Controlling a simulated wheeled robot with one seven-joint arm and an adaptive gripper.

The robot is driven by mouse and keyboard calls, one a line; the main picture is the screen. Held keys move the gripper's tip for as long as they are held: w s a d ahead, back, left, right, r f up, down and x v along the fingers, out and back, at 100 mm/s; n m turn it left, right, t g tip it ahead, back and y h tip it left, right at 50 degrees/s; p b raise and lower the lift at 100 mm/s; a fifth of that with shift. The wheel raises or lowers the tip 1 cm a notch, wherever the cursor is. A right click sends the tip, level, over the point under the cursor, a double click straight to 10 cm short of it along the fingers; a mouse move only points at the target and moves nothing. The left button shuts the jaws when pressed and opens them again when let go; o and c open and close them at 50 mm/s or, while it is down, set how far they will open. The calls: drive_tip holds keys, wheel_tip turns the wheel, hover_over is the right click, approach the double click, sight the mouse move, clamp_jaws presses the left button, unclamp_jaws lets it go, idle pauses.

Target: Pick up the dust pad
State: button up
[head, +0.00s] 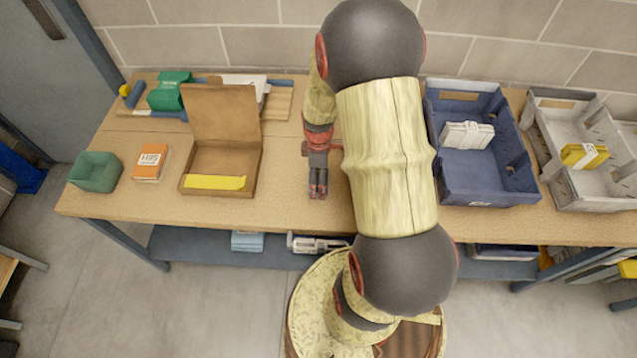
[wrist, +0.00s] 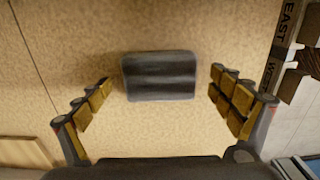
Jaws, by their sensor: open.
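A dark grey, ribbed rectangular pad, which looks like the dust pad (wrist: 158,76), lies flat on the tan tabletop in the wrist view. My gripper (wrist: 161,88) is open, with one finger to the left of the pad and one to the right. Clear tabletop shows between the pad and each finger, and nothing is held. In the head view my gripper (head: 318,190) points down over the middle of the workbench. I cannot make out the pad there; my gripper and arm cover that area.
Left on the workbench (head: 290,204) are an open cardboard box (head: 222,115), an orange-and-white pack (head: 151,163) and a green bin (head: 95,172). Right are a blue crate (head: 487,190) and a grey crate (head: 590,200). A lettered fixture (wrist: 289,25) shows at the wrist view's right edge.

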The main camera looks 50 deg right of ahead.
drive_tip(key=shift+f, duration=0.45)
drive_tip(key=shift+c, duration=0.9)
drive_tip(key=c, duration=1)
drive_tip(key=shift+o, duration=0.2)
drive_tip(key=shift+r, duration=0.1)
drive_tip(key=shift+r+p, duration=0.3)
drive_tip(key=shift+r, duration=0.3)
wheel_tip(320, 180, up, 2)
drive_tip(key=shift+r+p, duration=0.25)
drive_tip(key=shift+p, duration=0.25)
drive_tip(key=s+d+r+p, duration=0.2)
drive_tip(key=s+r+p, duration=0.1)
drive_tip(key=s+r, duration=0.6)
drive_tip(key=s, duration=0.4)
drive_tip(key=shift+s+d, duration=0.35)
drive_tip(key=shift+d, duration=0.05)
